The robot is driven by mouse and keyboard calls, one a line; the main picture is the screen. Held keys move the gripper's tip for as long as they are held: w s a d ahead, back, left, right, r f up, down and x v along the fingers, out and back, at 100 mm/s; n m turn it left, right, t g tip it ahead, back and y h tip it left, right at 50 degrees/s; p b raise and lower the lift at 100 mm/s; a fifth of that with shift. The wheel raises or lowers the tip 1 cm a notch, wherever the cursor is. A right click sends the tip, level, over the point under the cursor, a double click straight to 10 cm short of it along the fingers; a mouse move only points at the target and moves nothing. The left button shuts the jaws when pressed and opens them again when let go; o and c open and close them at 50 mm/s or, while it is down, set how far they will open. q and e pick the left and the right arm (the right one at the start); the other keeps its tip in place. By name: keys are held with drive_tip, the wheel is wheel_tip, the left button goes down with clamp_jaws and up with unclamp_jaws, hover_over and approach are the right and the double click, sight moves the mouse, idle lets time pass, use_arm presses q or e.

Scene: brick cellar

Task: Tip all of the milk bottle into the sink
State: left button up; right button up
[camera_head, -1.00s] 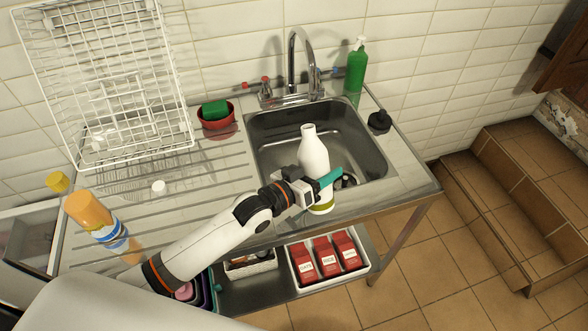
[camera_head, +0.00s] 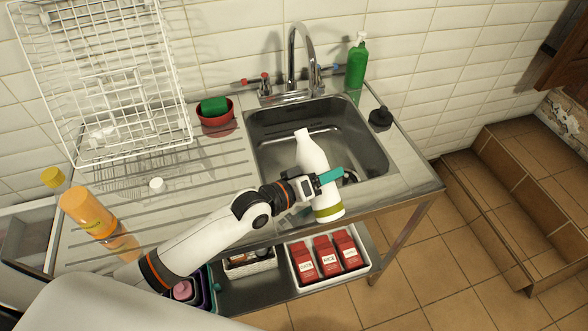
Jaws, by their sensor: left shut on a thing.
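The white milk bottle (camera_head: 312,155) has an olive band near its base and an open-looking neck at the top. My left gripper (camera_head: 325,178), with a teal fingertip, is shut on its middle and holds it over the front part of the sink (camera_head: 268,155). The bottle is tilted, its neck leaning left and back over the basin. No milk stream shows. Part of the drain shows behind the gripper. My right gripper is not in view.
A faucet (camera_head: 293,60) stands behind the sink, with a green soap bottle (camera_head: 356,65) and a black stopper (camera_head: 380,118) at right.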

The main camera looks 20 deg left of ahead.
use_arm(q)
drive_tip(key=shift+s+d+f+n+g+b, duration=0.15)
drive_tip(key=shift+s+d+f+n+b, duration=0.05)
drive_tip(key=shift+f+n+b, duration=0.3)
drive_tip(key=shift+s+d+f+n+g+b, duration=0.15)
drive_tip(key=shift+s+f+n+b, duration=0.05)
drive_tip(key=shift+f+n+b, duration=0.2)
idle(0.6)
drive_tip(key=shift+s+d+f+n+g+h+b, duration=0.2)
drive_tip(key=shift+f+n+g+h+b, duration=0.15)
drive_tip(key=shift+f+n+b, duration=0.4)
idle(0.3)
drive_tip(key=shift+w+a+r+n+b, duration=0.2)
drive_tip(key=shift+w+a+n+b, duration=0.1)
drive_tip(key=shift+n+b, duration=0.35)
idle(0.5)
drive_tip(key=shift+r+n+g+h+p, duration=0.15)
drive_tip(key=shift+n+g+h+p, duration=0.2)
drive_tip(key=shift+n, duration=0.25)
idle(0.6)
drive_tip(key=shift+w+a+r+n+g+h, duration=0.15)
drive_tip(key=shift+n+g+h, duration=0.15)
drive_tip(key=shift+n, duration=0.5)
idle(2.3)
